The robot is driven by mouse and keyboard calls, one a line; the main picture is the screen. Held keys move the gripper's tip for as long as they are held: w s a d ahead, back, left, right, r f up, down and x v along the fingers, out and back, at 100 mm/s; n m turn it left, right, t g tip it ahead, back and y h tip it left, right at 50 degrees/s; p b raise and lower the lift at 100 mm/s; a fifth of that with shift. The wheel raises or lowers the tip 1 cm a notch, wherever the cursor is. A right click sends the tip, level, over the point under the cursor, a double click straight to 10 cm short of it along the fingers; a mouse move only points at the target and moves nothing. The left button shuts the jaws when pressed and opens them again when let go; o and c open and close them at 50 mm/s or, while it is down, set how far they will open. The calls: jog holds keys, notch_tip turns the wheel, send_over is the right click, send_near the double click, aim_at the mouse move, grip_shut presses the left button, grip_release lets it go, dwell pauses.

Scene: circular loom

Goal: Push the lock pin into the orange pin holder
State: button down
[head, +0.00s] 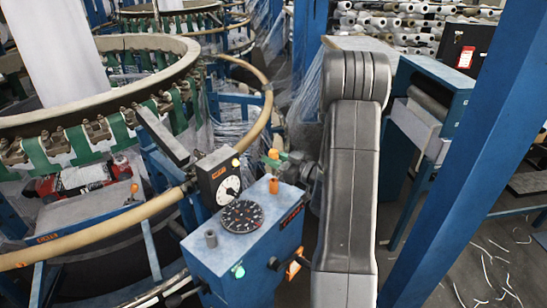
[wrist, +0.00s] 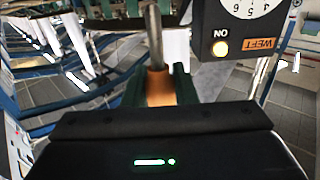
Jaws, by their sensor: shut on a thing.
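The lock pin has an orange grip (wrist: 160,88) and a grey metal shaft (wrist: 155,35) in the wrist view. My gripper (wrist: 160,85) has green fingers, shut on the orange grip. The shaft runs up out of the wrist picture, which appears upside down, so it points downward. In the head view, my gripper (head: 275,160) comes from the right, with a bit of the lock pin's orange (head: 273,153) showing above it. The orange pin holder (head: 273,186) stands on the blue box, just below my gripper. I cannot tell whether the shaft tip is inside it.
The blue box (head: 230,265) carries a black dial (head: 241,216), a grey stub (head: 211,238) and a black gauge box (head: 218,178) close left of the gripper. The loom ring (head: 100,105) stands left. A blue post (head: 450,150) slants at the right.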

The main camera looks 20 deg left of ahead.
aim_at(273, 174)
jog(key=shift+f, duration=0.15)
jog(key=shift+f+b, duration=0.85)
jog(key=shift+b, duration=0.15)
jog(key=shift+f, duration=0.15)
jog(key=shift+f+b, duration=2.25)
jog(key=shift+b, duration=0.05)
jog(key=c, duration=1.1)
grip_release()
jog(key=shift+r, duration=0.15)
jog(key=shift+d, duration=0.1)
jog(key=s+d+b, duration=0.2)
jog(key=d, duration=1.1)
jog(key=shift+s+d, duration=0.2)
jog(key=shift+s, duration=0.1)
